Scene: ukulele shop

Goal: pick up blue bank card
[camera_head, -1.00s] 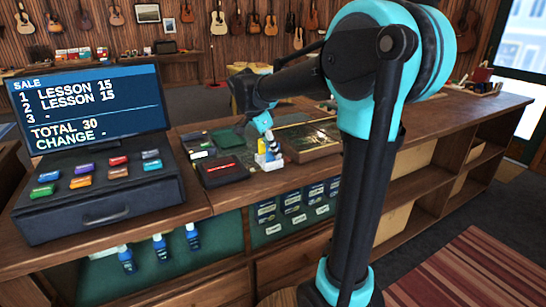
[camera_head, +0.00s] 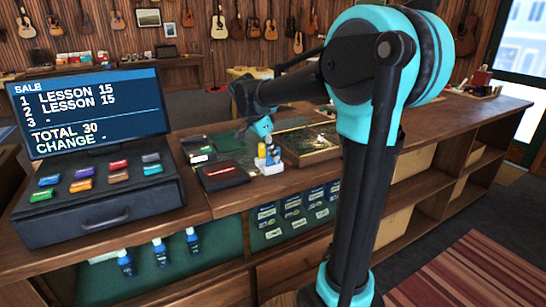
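I cannot make out a blue bank card in the head view; it may be hidden or too small to see. My gripper (camera_head: 265,140) hangs at the end of my arm over the counter (camera_head: 440,122), pointing down. It is small and partly merged with a little white, yellow and blue item (camera_head: 268,157) just below it. I cannot tell whether its fingers are open or shut, whether they touch that item, or whether they hold anything.
A black tray (camera_head: 212,182) with a red item on it lies left of my gripper. A dark case (camera_head: 197,148) and a green mat (camera_head: 229,144) lie behind it. A wood-framed board (camera_head: 310,142) lies to the right. The till (camera_head: 100,200) and its screen (camera_head: 88,112) stand at the left.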

